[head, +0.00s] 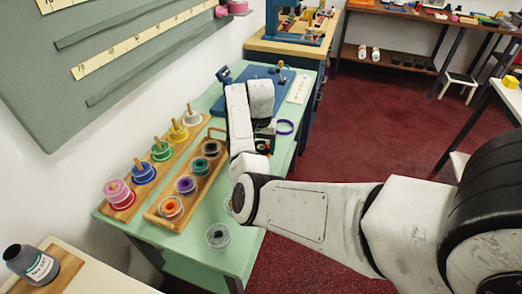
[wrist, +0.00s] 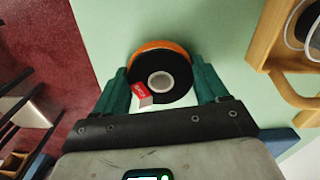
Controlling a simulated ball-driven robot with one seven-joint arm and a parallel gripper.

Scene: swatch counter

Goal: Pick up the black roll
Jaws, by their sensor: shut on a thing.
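The black roll (wrist: 178,66) is a round black disc with a pale hub, a red and white label and an orange edge along its far side. It sits between the two teal fingers of my gripper (wrist: 162,78) in the wrist view, one finger on each side. My gripper is shut on it, over the pale green counter (wrist: 110,25). I cannot tell whether the roll touches the counter. In the head view my arm hides most of the gripper and the roll.
A wooden tray (head: 152,217) of clear tubs and a peg rack (head: 124,211) with coloured spools stand on the left. A clear tub (head: 218,236) stands in front.

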